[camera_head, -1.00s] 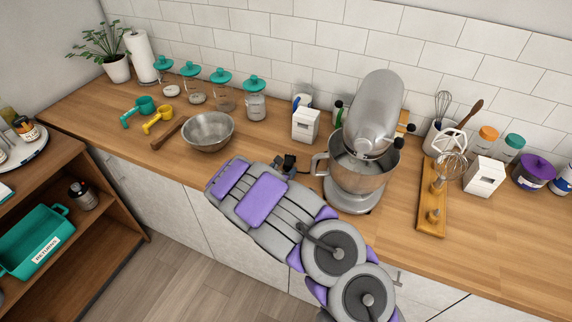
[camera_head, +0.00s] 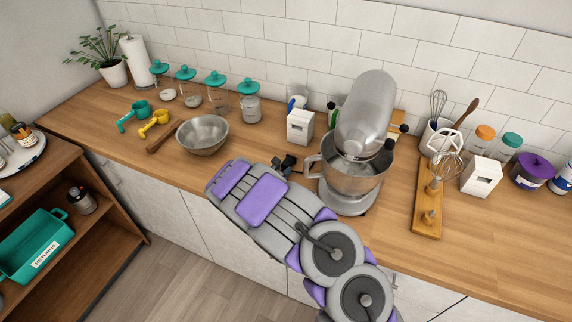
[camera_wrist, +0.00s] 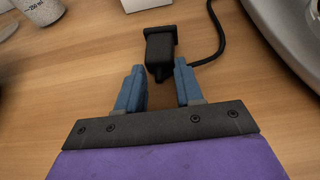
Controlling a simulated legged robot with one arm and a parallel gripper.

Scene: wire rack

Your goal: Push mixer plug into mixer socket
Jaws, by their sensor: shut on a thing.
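The black mixer plug (camera_wrist: 160,50) with its black cord is at the fingertips of my gripper (camera_wrist: 158,78) in the wrist view. The blue fingers stand slightly apart, one on each side of the plug's near end, and are shut on it. In the head view the dark plug (camera_head: 288,162) shows just beyond my arm, low over the counter and left of the mixer. The silver stand mixer (camera_head: 362,115) with its steel bowl stands upright on the counter. I cannot make out the mixer socket for certain in either view.
A white box (camera_head: 300,126) stands behind the plug. A steel bowl (camera_head: 203,136) is to the left on the wooden counter (camera_head: 245,160). A wooden board with whisks (camera_head: 428,215) stands right of the mixer. The mixer's base (camera_wrist: 285,40) is close on the right in the wrist view.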

